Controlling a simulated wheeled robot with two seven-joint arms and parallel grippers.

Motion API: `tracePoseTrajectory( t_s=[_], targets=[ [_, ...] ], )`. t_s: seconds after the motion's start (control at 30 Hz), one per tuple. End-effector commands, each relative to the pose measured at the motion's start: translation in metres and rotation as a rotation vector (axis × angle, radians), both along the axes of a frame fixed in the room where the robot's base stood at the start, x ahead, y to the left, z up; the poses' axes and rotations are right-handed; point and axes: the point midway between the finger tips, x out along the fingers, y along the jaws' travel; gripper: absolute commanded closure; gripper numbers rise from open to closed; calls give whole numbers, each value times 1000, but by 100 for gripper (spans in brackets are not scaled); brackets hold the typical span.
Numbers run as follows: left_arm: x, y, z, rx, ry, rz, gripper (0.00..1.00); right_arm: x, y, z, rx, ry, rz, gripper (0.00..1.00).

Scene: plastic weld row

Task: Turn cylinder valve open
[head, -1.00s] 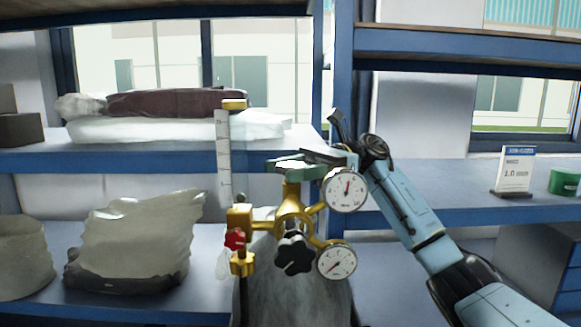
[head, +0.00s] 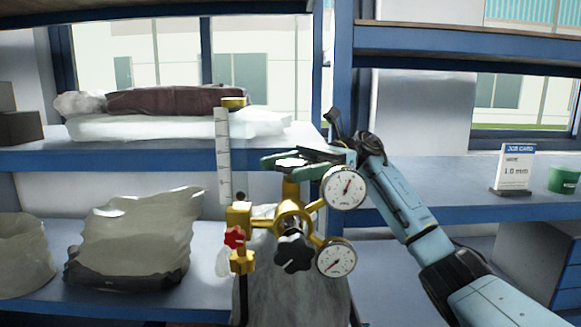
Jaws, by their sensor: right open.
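A grey gas cylinder (head: 300,300) stands upright at the centre, with a brass regulator (head: 290,215) on it. The cylinder valve's green handwheel (head: 270,163) sits at the top of the brass fitting. My right gripper (head: 312,156) is open at the right side of the handwheel, one dark finger reaching left over it. Contact with the wheel cannot be told. Two round gauges, an upper one (head: 344,188) and a lower one (head: 336,258), hide part of the fitting. My left gripper is not in view.
A black knob (head: 293,252), a red knob (head: 235,237) and a clear flow tube (head: 224,155) crowd the regulator's front and left. Blue shelves (head: 150,160) stand behind, holding wrapped bundles (head: 175,102). A sign (head: 515,167) and green cup (head: 563,180) sit at right.

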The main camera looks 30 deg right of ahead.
Motion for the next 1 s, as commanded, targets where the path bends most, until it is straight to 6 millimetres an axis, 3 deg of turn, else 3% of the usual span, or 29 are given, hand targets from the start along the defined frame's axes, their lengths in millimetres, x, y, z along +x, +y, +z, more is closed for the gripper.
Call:
tracePoseTrajectory(
  t_s=[0.27,0.7,1.0],
  targets=[
    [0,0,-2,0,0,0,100,0,0,9,0,-2,0,28],
    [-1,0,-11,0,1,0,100,0,0,82,1,-2,0,28],
    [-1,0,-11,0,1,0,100,0,0,100,-1,1,0,28]
  ],
)
